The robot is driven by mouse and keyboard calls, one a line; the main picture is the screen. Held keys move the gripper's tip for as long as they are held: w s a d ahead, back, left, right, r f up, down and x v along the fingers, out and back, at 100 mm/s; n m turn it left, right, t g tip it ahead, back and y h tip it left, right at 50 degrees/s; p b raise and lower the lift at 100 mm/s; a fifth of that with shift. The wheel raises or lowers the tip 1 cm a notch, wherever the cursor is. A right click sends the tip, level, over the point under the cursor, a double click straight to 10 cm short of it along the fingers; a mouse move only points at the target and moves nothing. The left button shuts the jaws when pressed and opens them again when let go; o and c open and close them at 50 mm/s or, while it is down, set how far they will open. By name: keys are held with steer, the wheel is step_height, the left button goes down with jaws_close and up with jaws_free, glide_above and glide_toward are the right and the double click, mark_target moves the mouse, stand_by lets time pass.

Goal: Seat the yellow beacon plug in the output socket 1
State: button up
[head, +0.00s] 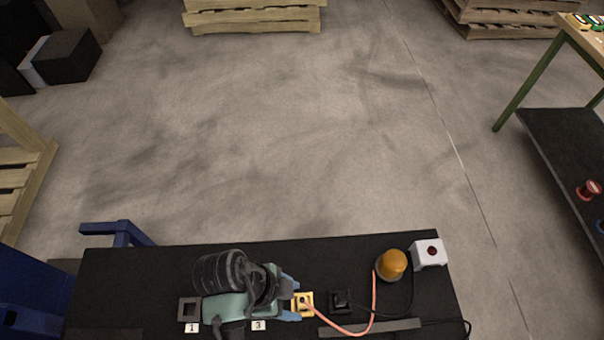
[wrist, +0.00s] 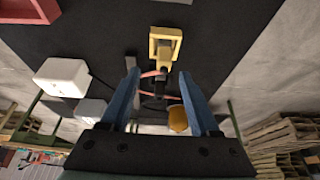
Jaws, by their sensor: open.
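The yellow beacon plug (wrist: 166,50) is at a yellow square socket frame (wrist: 153,45) in the wrist view. I cannot tell how deep it sits. In the head view the plug (head: 304,301) has a pinkish-red cable running to the orange beacon (head: 391,264). The beacon also shows in the wrist view (wrist: 177,119). Output socket 1 is an empty-looking grey square frame (head: 189,309) at the left, above the label 1 (head: 192,327). My gripper (head: 297,302) is open just left of the yellow plug. In the wrist view its blue fingertips (wrist: 158,74) are apart, short of the plug.
A black plug or block (head: 341,301) is right of the yellow plug, with a dark cable. A white box with a red button (head: 429,252) stands at the table's right corner. A grey strip (head: 370,328) lies in front. A red frame (wrist: 28,10) shows in the wrist view.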

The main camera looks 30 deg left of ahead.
mark_target(301, 300)
steer(key=shift+p+x, duration=0.4)
steer(key=shift+x, duration=2.35)
steer(key=shift+w+a, duration=0.2)
jaws_close()
